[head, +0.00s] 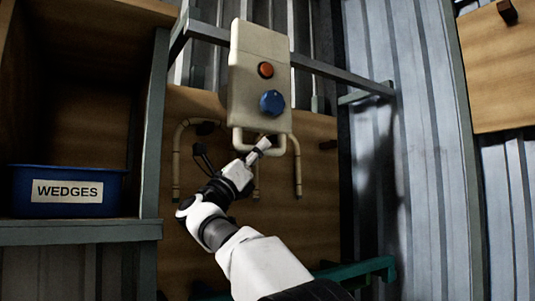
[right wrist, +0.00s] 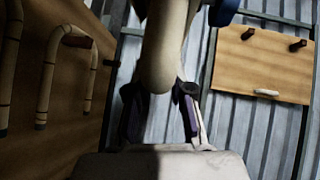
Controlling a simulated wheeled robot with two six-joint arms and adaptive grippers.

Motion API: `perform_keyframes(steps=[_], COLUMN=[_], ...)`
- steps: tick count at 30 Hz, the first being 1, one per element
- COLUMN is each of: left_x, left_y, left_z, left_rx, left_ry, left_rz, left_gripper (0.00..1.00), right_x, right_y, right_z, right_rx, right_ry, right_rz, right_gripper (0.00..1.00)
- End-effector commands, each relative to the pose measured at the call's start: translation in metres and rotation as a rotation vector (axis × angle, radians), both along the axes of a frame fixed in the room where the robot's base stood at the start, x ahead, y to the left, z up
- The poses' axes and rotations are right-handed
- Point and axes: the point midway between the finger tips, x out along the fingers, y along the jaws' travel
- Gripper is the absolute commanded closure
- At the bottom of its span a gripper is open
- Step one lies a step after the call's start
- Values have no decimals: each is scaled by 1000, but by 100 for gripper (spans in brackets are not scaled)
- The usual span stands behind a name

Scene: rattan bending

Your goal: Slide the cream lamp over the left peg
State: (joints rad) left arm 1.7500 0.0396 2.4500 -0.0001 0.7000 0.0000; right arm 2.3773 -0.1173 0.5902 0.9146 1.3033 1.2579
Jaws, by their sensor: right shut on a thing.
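The cream lamp (head: 249,90) is a flat cream body with an orange-red round part, a blue knob and a loop handle at its lower end. It is held up in the middle of the head view. My right gripper (head: 263,145) is shut on the handle; the right wrist view shows the cream handle (right wrist: 158,75) between the fingers (right wrist: 160,108). The left peg (right wrist: 247,33) is a bare dark peg on a wooden board, well apart from the lamp. A second bare peg (right wrist: 298,45) is to its right. My left gripper is out of view.
Bent canes (head: 178,160) hang on a wooden board (head: 312,175) behind the lamp. A blue WEDGES bin (head: 112,190) sits on a shelf at left. A grey metal rail (head: 340,74) crosses behind the lamp. Corrugated wall (head: 408,150) lies between the boards.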

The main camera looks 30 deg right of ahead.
Motion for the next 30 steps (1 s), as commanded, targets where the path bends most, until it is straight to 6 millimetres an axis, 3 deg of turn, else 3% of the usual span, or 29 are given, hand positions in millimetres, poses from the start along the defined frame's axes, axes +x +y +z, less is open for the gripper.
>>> perform_keyframes(steps=[11, 12, 14, 30], left_x=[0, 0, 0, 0], left_y=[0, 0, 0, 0], left_z=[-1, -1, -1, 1], left_rx=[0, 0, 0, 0], left_ry=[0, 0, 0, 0], left_rz=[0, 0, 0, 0], left_gripper=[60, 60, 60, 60], right_x=[1, 1, 1, 0], right_y=[2, 2, 2, -4], right_z=[-2, -2, -2, 1], right_rx=[2, 2, 2, 0], right_ry=[4, 4, 3, 1], right_rz=[-1, -1, 0, -1], right_gripper=[100, 72, 53, 53])
